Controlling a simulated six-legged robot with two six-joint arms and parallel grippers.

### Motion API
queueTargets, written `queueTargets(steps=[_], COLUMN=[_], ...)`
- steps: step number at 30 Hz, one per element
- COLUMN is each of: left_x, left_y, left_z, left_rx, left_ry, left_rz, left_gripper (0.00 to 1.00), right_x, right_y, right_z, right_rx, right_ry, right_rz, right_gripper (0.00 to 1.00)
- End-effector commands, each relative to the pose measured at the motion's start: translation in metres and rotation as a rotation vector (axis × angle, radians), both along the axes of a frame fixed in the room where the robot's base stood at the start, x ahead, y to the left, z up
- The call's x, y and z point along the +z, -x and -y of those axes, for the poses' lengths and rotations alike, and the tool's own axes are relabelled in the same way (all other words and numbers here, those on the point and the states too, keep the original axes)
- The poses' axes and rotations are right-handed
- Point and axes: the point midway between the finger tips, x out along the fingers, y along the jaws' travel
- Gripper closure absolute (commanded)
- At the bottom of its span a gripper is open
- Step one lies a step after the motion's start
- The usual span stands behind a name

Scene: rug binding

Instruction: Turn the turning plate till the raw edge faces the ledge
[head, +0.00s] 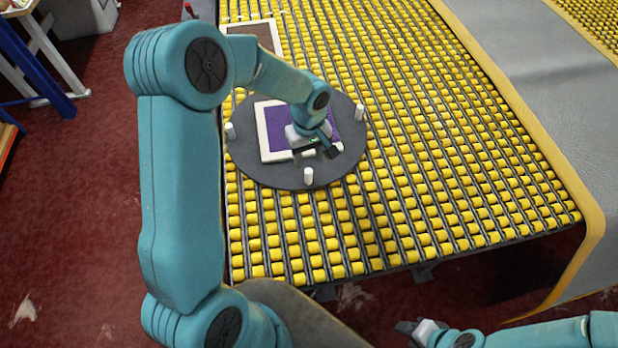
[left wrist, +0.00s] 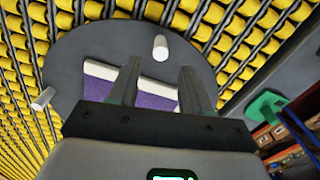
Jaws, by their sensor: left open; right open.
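The turning plate (head: 240,155) is a dark grey disc on the yellow rollers; it also shows in the left wrist view (left wrist: 75,60). Upright white pegs stand near its rim: left (head: 230,131), front (head: 308,176) and right (head: 360,112). A purple rug (head: 330,118) with white binding on its left and front sides lies on it; my arm hides part, and I cannot tell which edge is raw. My left gripper (head: 316,154) is open over the rug's front edge. In the wrist view a peg (left wrist: 160,47) appears between its fingertips, apart from them. My right gripper (head: 420,328) is open, low at the front.
A brown rug with white binding (head: 262,38) lies behind the plate. Yellow rollers (head: 450,150) spread clear to the right. A grey sheet with a yellow border (head: 560,130) hangs over the right side. A green object (left wrist: 265,106) and shelves show in the wrist view.

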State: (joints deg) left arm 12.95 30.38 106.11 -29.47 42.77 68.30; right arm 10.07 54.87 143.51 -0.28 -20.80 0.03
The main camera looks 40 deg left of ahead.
Motion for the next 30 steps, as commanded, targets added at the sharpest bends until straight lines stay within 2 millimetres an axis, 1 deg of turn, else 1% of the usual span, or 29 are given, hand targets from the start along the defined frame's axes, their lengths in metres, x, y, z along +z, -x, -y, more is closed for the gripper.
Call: queueTargets(steps=[1, 6, 9, 12, 15, 24, 25, 26, 27, 29, 30], left_x=[-0.02, -0.057, -0.073, -0.083, -0.089, -0.09, -0.09, -0.089, -0.089, -0.089, -0.089], left_y=[0.001, 0.0, -0.001, -0.002, -0.003, -0.004, -0.004, -0.004, -0.004, -0.004, -0.004], left_z=[0.0, 0.0, 0.0, -0.001, -0.001, -0.002, -0.002, -0.002, -0.002, -0.002, -0.002], left_rx=[0.0, -0.001, -0.001, 0.0, 0.0, 0.0, 0.0, 0.0, 0.0, 0.0, 0.0], left_ry=[0.001, 0.001, 0.0, -0.001, 0.0, 0.0, 0.0, 0.0, 0.0, 0.0, 0.0], left_rz=[-0.004, -0.003, -0.002, -0.001, 0.0, 0.0, 0.0, 0.0, 0.0, 0.0, 0.0], left_gripper=[0.52, 0.52, 0.52, 0.52, 0.52, 0.52, 0.58, 0.68, 0.81, 1.0, 1.0], right_x=[-0.014, -0.033, -0.04, -0.045, -0.047, -0.046, -0.046, -0.046, -0.046, -0.046, -0.046], right_y=[0.0, 0.0, 0.0, 0.0, 0.0, 0.0, 0.0, 0.0, 0.0, 0.0, 0.0], right_z=[0.0, 0.0, 0.0, 0.0, 0.0, 0.0, 0.0, 0.0, 0.0, 0.0, 0.0], right_rx=[0.0, -0.001, 0.0, 0.0, 0.0, 0.0, 0.0, 0.0, 0.0, 0.0, 0.0], right_ry=[0.0, 0.0, 0.0, 0.0, 0.0, 0.0, 0.0, 0.0, 0.0, 0.0, 0.0], right_rz=[0.0, 0.0, 0.0, 0.0, 0.0, 0.0, 0.0, 0.0, 0.0, 0.0, 0.0], right_gripper=[0.57, 0.57, 0.57, 0.57, 0.57, 0.57, 0.57, 0.57, 0.57, 0.57, 0.57])
